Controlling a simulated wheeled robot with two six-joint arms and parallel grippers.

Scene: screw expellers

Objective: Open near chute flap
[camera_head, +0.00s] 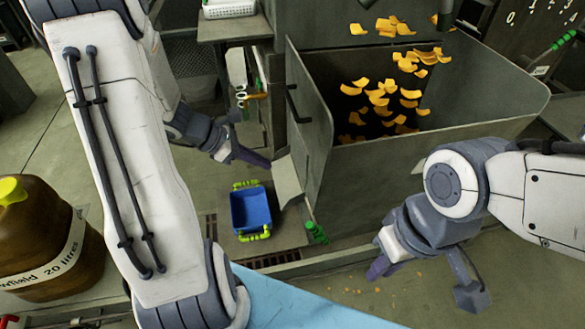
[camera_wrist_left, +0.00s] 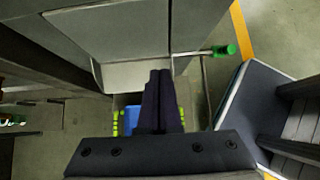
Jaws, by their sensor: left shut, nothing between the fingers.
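The near chute flap (camera_head: 288,182) is a pale grey plate low on the side of the grey hopper, slanting outward above a blue crate (camera_head: 250,210). In the left wrist view the flap (camera_wrist_left: 120,77) lies just beyond my fingertips. My left gripper (camera_head: 264,164) is shut and empty, its dark fingers together beside the flap's upper left edge. In the left wrist view the fingers (camera_wrist_left: 160,74) overlap the flap's right part, and I cannot tell whether they touch it. My right gripper (camera_head: 378,268) hangs in front of the hopper, and its finger gap is hidden.
The hopper (camera_head: 400,160) holds orange curved pieces. A green-ended lever (camera_head: 316,232) sticks out at its lower corner, right of the flap. The crate has yellow-green handles and stands on a low plate. A brown jug (camera_head: 45,245) stands at left; a light blue surface (camera_head: 290,300) is in front.

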